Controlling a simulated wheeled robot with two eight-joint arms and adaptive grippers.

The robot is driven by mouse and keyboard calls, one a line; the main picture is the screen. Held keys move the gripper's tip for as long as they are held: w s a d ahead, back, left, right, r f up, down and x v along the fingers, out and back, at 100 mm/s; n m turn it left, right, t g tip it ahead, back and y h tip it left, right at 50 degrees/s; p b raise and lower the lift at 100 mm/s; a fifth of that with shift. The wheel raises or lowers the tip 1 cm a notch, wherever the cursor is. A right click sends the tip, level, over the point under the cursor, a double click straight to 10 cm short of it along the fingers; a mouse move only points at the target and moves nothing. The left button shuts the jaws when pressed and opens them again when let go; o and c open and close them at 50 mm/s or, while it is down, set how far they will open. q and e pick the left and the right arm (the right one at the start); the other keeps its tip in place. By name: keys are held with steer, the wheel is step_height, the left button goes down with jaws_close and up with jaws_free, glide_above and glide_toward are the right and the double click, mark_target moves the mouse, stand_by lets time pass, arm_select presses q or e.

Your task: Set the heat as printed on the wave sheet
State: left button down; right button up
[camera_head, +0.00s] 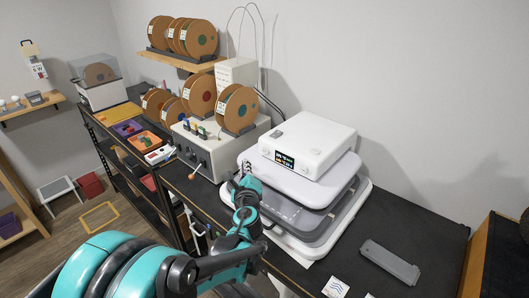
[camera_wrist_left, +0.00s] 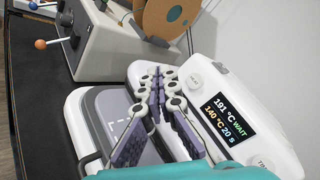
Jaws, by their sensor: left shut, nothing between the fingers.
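The heat press (camera_head: 310,145) is white with a grey lower plate. Its display (camera_head: 284,158) reads 191 °C, WAIT, 140 °C and 20 s in the left wrist view (camera_wrist_left: 224,119). The wave sheet (camera_head: 336,287), white with blue wavy lines, lies at the table's front edge. My left gripper (camera_wrist_left: 160,76) is shut and empty, left of the display and over the press's left side. My right gripper is not in view.
A beige box with knobs and levers (camera_head: 213,150) and filament spools (camera_head: 237,108) stands left of the press. A grey flat block (camera_head: 390,262) lies on the black table (camera_head: 425,225) to the right, with free room around it.

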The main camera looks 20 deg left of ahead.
arm_select(q)
steer(key=shift+w+d, duration=0.35)
steer(key=shift+w, duration=0.65)
steer(key=shift+w+d, duration=0.35)
steer(key=shift+w, duration=0.7)
steer(key=shift+w+d, duration=0.35)
steer(key=shift+w, duration=0.65)
steer(key=shift+w, duration=0.1)
steer(key=shift+w+d+b, duration=0.15)
steer(key=shift+w+b, duration=0.15)
steer(key=shift+w+d, duration=0.15)
steer(key=shift+w, duration=0.25)
steer(key=shift+s, duration=0.15)
steer(key=shift+s+a, duration=0.3)
steer(key=shift+s, duration=0.35)
steer(key=s, duration=0.1)
steer(key=s+a, duration=0.1)
steer(key=s, duration=0.2)
steer(key=shift+s+a, duration=0.3)
steer(key=shift+s, duration=0.1)
